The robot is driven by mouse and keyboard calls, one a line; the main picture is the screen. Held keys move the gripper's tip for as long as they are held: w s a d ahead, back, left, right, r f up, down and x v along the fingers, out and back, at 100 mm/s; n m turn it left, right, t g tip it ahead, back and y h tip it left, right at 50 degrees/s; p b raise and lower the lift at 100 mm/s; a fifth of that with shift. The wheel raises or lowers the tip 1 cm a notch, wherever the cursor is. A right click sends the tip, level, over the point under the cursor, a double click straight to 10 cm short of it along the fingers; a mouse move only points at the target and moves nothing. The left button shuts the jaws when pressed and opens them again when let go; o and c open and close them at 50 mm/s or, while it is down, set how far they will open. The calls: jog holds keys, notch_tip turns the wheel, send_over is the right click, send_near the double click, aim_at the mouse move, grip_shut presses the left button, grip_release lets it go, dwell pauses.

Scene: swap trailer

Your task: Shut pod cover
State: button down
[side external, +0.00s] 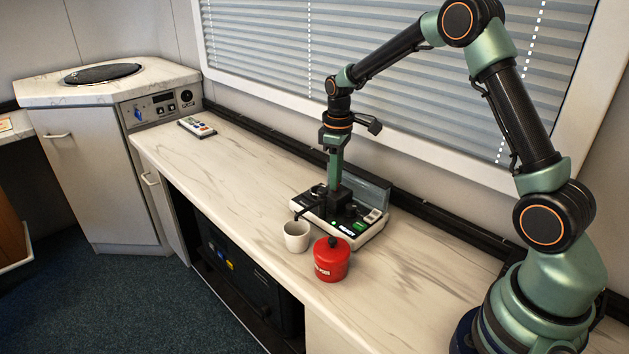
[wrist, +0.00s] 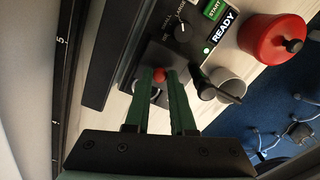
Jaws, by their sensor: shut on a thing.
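The machine (side external: 372,232) is a low white unit with black parts, a green START button (wrist: 214,9) and a READY display (wrist: 226,27). My gripper (side external: 337,190) points down at its black upper part. In the wrist view my green fingers (wrist: 159,77) are shut on a small red knob (wrist: 158,74), beside a dark grey block (wrist: 160,55). This looks like the pod cover's handle. The cover's hinge and angle are hidden by my gripper, so I cannot tell how far open it stands.
A white cup (side external: 296,238) stands at the machine's front left, below a black spout (side external: 305,211). A red lidded canister (side external: 331,262) stands in front of the machine; it also shows in the wrist view (wrist: 268,38). A remote (side external: 197,127) lies farther left. The counter between is clear.

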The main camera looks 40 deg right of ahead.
dwell(0.4)
jog(key=shift+w+r, duration=0.1)
jog(key=shift+w, duration=2.95)
jog(key=c, duration=0.8)
grip_release()
jog(key=shift+o, duration=0.2)
notch_tip(320, 180, up, 12)
jog(key=shift+s, duration=0.1)
